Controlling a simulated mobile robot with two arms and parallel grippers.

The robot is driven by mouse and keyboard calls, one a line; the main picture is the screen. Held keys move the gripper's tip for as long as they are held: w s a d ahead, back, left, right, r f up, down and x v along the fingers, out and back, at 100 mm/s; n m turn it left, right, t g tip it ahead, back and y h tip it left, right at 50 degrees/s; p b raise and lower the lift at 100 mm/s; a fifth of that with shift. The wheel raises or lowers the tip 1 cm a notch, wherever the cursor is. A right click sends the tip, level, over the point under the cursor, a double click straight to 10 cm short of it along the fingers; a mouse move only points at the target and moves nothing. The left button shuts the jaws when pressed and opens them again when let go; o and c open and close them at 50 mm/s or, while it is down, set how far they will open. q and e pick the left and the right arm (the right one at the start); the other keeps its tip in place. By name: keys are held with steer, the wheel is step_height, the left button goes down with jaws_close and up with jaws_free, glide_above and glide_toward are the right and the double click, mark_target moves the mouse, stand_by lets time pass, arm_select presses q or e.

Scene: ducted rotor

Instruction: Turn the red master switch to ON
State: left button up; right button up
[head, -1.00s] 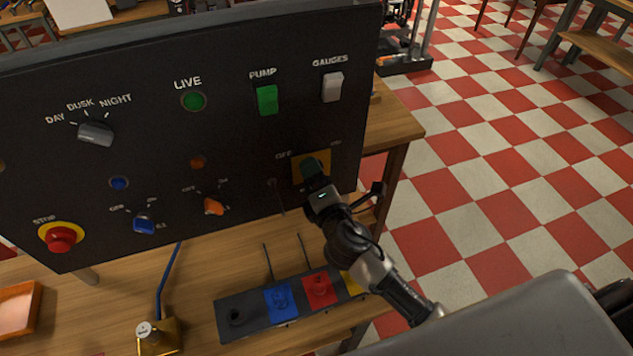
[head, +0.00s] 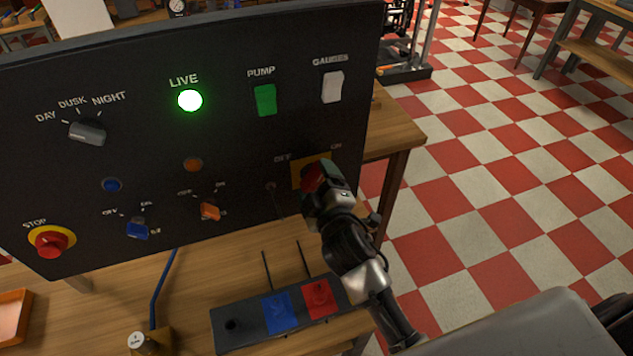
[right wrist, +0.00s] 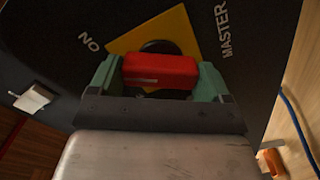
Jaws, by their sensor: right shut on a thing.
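The red master switch (head: 312,178) sits on a yellow plate (head: 299,172) at the lower right of the black panel, between the OFF and ON labels. My right gripper (head: 319,176) is shut on its red handle and partly hides it. In the right wrist view, the red handle (right wrist: 160,70) lies between the two green fingers, in front of a dark round hub and the yellow plate (right wrist: 165,30). The ON label shows to the upper left there and MASTER to the right. The green LIVE lamp (head: 190,100) is lit. My left gripper is not in view.
The panel (head: 230,140) also carries a STOP button (head: 50,241), a blue knob (head: 137,229), an orange knob (head: 210,211), a green PUMP switch (head: 265,100) and a white GAUGES switch (head: 332,87). A low box (head: 232,326) with coloured sections stands on the wooden bench below.

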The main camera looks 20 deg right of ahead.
steer(key=shift+m, duration=1.2)
steer(key=o, duration=0.8)
steer(key=shift+o, duration=0.2)
steer(key=s+b, duration=0.2)
steer(key=s, duration=0.9)
steer(key=shift+d+b, duration=0.2)
steer(key=shift+b, duration=0.2)
steer(key=shift+f, duration=0.1)
